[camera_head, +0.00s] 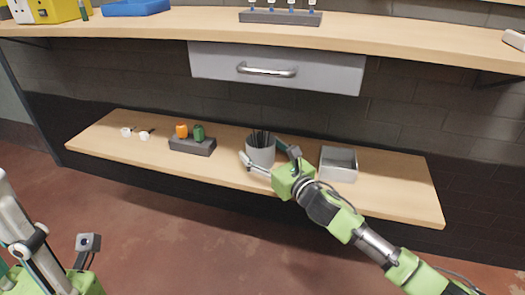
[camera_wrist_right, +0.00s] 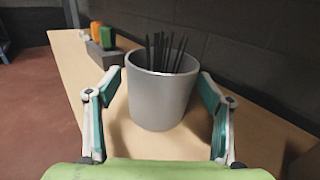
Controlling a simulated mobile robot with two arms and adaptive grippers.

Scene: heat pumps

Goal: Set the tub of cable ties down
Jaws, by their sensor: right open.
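The tub of cable ties is a grey cylinder (camera_head: 261,152) with dark ties standing up in it. It stands upright on the lower wooden shelf (camera_head: 390,187). It also shows large in the right wrist view (camera_wrist_right: 158,95). My right gripper (camera_head: 270,160) reaches in from the right, its fingers spread on both sides of the tub. In the wrist view the open fingers flank the tub, with its base on the shelf. My left arm shows at the left edge, but its fingertips are not visible.
Left of the tub, a dark block (camera_head: 192,146) holds an orange and a green item. Safety glasses (camera_head: 137,132) lie farther left. An open metal box (camera_head: 338,164) stands to the right. A grey drawer (camera_head: 277,70) hangs above, under the upper shelf (camera_head: 180,25).

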